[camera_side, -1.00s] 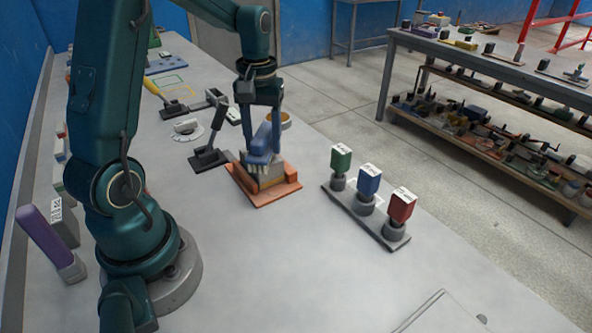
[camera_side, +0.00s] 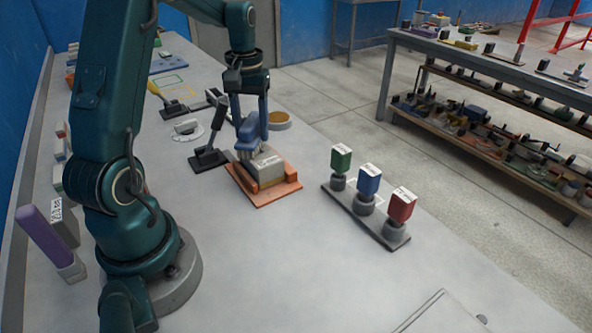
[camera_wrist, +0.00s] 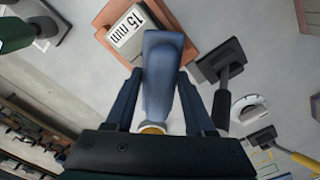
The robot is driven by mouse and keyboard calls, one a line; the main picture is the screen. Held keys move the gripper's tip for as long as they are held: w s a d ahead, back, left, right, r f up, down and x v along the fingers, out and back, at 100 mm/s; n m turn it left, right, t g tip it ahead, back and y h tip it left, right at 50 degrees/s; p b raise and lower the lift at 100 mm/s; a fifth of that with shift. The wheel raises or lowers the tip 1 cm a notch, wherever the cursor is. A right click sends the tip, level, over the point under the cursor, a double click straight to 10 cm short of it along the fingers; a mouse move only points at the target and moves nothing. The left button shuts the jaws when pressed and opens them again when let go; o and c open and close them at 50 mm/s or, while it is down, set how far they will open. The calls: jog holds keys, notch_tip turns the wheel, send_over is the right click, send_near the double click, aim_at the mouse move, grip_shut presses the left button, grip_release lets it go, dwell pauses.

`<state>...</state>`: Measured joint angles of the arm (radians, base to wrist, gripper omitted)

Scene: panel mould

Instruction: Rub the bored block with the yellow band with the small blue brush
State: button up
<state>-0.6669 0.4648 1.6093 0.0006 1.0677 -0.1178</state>
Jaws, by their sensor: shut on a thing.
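The bored block (camera_side: 268,169) is grey with a printed white label and sits in an orange holder (camera_side: 262,199). A yellow strip shows low on its side; its bore is not visible. In the wrist view the block's label (camera_wrist: 131,29) reads "15 mm". My gripper (camera_side: 252,122) is shut on the small blue brush (camera_side: 247,136), bristles down, at the far left edge of the block. I cannot tell if the bristles touch it. In the wrist view the brush (camera_wrist: 163,72) lies between the fingers of my gripper (camera_wrist: 160,84) and overlaps the holder's edge.
A black stand with a dark upright handle (camera_side: 208,157) is close left of the holder. Green, blue (camera_side: 368,180) and red tools stand on a rack to the right. A round tan dish (camera_side: 279,121) is behind. The front table is mostly clear.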

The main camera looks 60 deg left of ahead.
jog(key=shift+d, duration=2.9)
jog(key=shift+a, duration=3.55)
jog(key=shift+d+r, duration=0.1)
jog(key=shift+r, duration=3.95)
